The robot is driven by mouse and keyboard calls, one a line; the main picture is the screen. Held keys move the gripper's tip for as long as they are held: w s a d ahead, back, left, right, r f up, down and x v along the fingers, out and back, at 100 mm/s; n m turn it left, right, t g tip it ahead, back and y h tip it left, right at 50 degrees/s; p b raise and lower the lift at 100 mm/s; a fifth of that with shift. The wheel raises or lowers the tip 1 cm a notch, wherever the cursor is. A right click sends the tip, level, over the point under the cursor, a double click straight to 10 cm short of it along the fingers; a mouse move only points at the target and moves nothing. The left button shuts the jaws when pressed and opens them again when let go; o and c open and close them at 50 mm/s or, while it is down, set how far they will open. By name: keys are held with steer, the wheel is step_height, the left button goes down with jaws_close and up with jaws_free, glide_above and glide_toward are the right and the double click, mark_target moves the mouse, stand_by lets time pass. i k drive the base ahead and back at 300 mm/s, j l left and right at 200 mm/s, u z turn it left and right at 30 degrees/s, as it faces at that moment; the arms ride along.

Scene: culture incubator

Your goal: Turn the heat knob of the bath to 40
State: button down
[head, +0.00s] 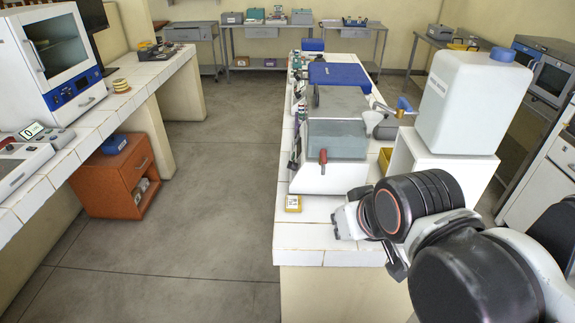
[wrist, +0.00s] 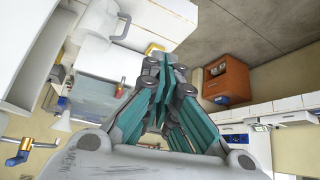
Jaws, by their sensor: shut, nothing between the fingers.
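The bath (head: 336,139) is a clear tank of water with a blue lid (head: 338,74) on the tiled bench. A red-handled tap (head: 323,157) sticks out of its near side. In the wrist view the bath (wrist: 92,98) is at the left, with the red tap (wrist: 121,88) beside my fingers in the picture. I cannot make out the heat knob or its scale in either view. My gripper (wrist: 166,72) is shut and empty, with teal finger pads together. In the head view my wrist is over the bench's near end, right of the bath's front; my fingers are mostly hidden.
A large white container (head: 473,101) stands on a white stand right of the bath, close to my arm. An orange cabinet (head: 112,178) stands under the left bench. The floor between the benches is clear.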

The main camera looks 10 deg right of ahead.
mark_target(291, 165)
steer(key=i+j+z, duration=0.25)
steer(key=j, duration=0.25)
steer(key=i+j+z, duration=0.15)
steer(key=j+z, duration=0.15)
steer(key=j, duration=0.2)
steer(key=i+j+z, duration=0.1)
steer(key=j+z, duration=0.15)
steer(key=j, duration=0.3)
steer(key=j+z, duration=0.25)
steer(key=j, duration=0.3)
steer(key=i+l, duration=0.1)
steer(key=i+z, duration=0.05)
